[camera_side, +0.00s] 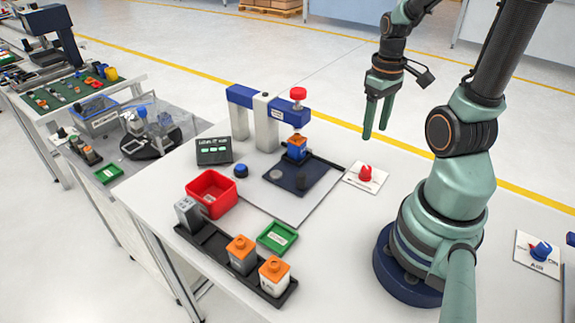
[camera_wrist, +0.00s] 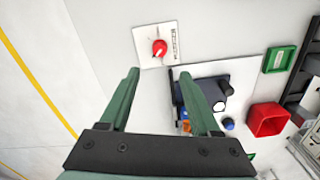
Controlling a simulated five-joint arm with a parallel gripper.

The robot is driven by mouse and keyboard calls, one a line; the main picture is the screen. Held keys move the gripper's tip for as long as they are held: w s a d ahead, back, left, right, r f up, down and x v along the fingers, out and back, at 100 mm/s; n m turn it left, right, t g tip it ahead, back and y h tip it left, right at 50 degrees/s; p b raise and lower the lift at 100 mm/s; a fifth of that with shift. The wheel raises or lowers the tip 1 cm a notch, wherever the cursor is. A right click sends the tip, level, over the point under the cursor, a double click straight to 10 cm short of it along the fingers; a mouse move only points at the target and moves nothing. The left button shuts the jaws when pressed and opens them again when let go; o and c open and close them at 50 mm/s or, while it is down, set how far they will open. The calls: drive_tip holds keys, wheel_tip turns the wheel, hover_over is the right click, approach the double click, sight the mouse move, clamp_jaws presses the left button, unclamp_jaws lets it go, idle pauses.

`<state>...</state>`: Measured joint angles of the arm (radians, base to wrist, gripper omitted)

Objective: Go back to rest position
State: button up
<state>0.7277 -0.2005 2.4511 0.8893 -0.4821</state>
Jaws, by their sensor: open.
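My gripper (camera_side: 377,118) is a green two-finger gripper, raised above the far part of the white table in the side view. In the wrist view its two fingers (camera_wrist: 161,88) are spread apart with nothing between them. It is open and empty. The red knob (camera_side: 365,173) on its white plate lies on the table below and nearer the side camera; it also shows at the top of the wrist view (camera_wrist: 159,48). No object touches the fingers.
A blue-and-grey press (camera_side: 270,112) with a red top stands left of my gripper, an orange-and-blue block (camera_side: 297,147) under it. A red bin (camera_side: 212,194), green tray (camera_side: 277,238) and black rack (camera_side: 215,247) stand nearer. A blue knob (camera_side: 541,250) is at right.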

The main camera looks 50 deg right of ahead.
drive_tip(key=w+a+r+n+t, duration=0.1)
drive_tip(key=w+a+r, duration=0.3)
drive_tip(key=a, duration=0.4)
drive_tip(key=w+a+r+n+t, duration=0.1)
drive_tip(key=w+a+r+t, duration=0.3)
drive_tip(key=a+r, duration=0.3)
drive_tip(key=shift+w+a+r+n+t, duration=0.25)
drive_tip(key=shift+w+a+n, duration=0.2)
drive_tip(key=shift+a, duration=0.8)
